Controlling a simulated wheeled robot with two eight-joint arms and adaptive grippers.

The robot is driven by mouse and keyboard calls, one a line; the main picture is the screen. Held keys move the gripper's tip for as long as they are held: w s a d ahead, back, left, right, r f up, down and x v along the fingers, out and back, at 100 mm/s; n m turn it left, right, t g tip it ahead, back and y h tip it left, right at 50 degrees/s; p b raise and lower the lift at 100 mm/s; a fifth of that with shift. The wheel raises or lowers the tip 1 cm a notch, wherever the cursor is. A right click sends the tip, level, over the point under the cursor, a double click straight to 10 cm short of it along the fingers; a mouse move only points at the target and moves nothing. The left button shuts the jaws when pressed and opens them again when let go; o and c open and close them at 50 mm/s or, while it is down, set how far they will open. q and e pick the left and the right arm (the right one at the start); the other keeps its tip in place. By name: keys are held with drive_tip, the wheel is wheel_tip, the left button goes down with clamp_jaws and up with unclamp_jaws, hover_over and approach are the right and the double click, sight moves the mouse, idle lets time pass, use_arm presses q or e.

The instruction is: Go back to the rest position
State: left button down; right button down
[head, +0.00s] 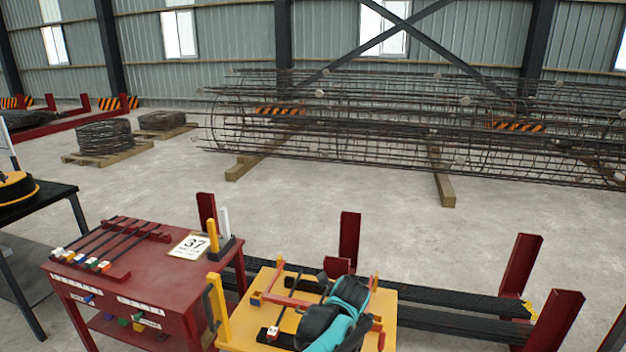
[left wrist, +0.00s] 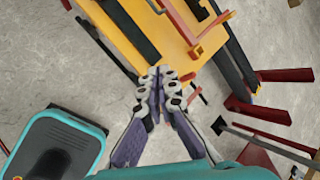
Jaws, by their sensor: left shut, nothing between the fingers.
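My left gripper (left wrist: 160,75) shows in the left wrist view, with its two jointed fingers drawn together at the tips and nothing between them. It points toward the edge of a yellow work top (left wrist: 192,60), with grey floor below; I cannot tell the exact gap. In the head view, a teal and black part of my arm is at the bottom centre, over the yellow work top (head: 245,335). No gripper fingers can be made out there. My right gripper is not seen in either view.
A red table (head: 150,262) with several rods and a 37 sign stands left of the yellow top. Red posts (head: 349,240) and dark bars (head: 450,322) lie to the right. A large rebar cage (head: 400,125) rests on timbers behind. Open concrete floor (head: 290,195) lies between.

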use_arm(q)
drive_tip(key=s+a+r+n, duration=0.3)
drive_tip(key=s+a+n, duration=0.6)
drive_tip(key=a, duration=0.1)
drive_tip(key=s+a+r+n, duration=0.3)
drive_tip(key=s+a+n, duration=0.5)
drive_tip(key=s+a, duration=0.25)
drive_tip(key=s+a+f+n, duration=0.4)
drive_tip(key=s+a+n, duration=0.1)
drive_tip(key=s+n, duration=0.3)
drive_tip(key=shift+s+f+n, duration=0.15)
drive_tip(key=shift+s+n, duration=0.05)
drive_tip(key=shift+n, duration=0.3)
